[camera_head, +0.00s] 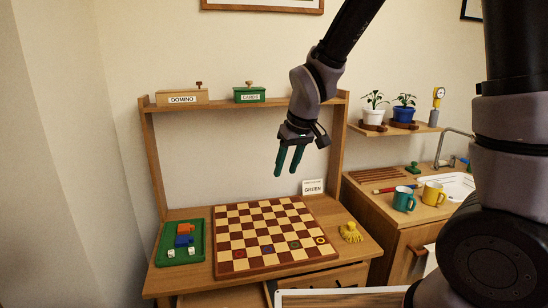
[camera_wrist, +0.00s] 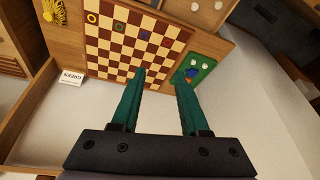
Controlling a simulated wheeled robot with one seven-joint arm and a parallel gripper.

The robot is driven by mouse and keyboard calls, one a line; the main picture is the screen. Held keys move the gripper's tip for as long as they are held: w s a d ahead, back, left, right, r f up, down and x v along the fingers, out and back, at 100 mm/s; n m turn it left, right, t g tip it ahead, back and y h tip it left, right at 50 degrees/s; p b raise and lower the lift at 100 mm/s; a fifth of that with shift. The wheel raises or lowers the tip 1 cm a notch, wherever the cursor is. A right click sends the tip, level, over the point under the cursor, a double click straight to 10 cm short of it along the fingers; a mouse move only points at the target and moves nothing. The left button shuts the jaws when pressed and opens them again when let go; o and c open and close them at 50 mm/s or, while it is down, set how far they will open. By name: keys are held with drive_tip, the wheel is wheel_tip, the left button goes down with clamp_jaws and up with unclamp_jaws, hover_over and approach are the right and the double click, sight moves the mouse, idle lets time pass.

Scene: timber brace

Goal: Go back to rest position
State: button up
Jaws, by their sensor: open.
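My gripper (camera_head: 288,161) hangs in the air above the back part of the table, with its two teal fingers pointing down. The fingers are apart and nothing is between them. In the wrist view my gripper (camera_wrist: 158,88) also shows open and empty, with the checkerboard (camera_wrist: 110,45) beyond the fingertips. In the head view the checkerboard (camera_head: 270,235) lies flat on the wooden table, below the gripper and clear of it.
A green tray (camera_head: 162,262) with coloured pieces and white dice is left of the board. A yellow object (camera_head: 351,232) and a GREEN card (camera_head: 313,187) are nearby. Shelf boxes (camera_head: 182,97), (camera_head: 249,94) stand above.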

drive_tip(key=s+d+r+m+t, duration=0.25)
drive_tip(key=d+r+m, duration=0.25)
drive_tip(key=d+r, duration=0.85)
drive_tip(key=s+d+r+m+t, duration=0.1)
drive_tip(key=s+d+r+m, duration=0.4)
drive_tip(key=s+d, duration=0.3)
drive_tip(key=shift+s+r, duration=0.3)
drive_tip(key=shift+s, duration=0.75)
drive_tip(key=shift+t, duration=0.25)
drive_tip(key=shift+w, duration=0.25)
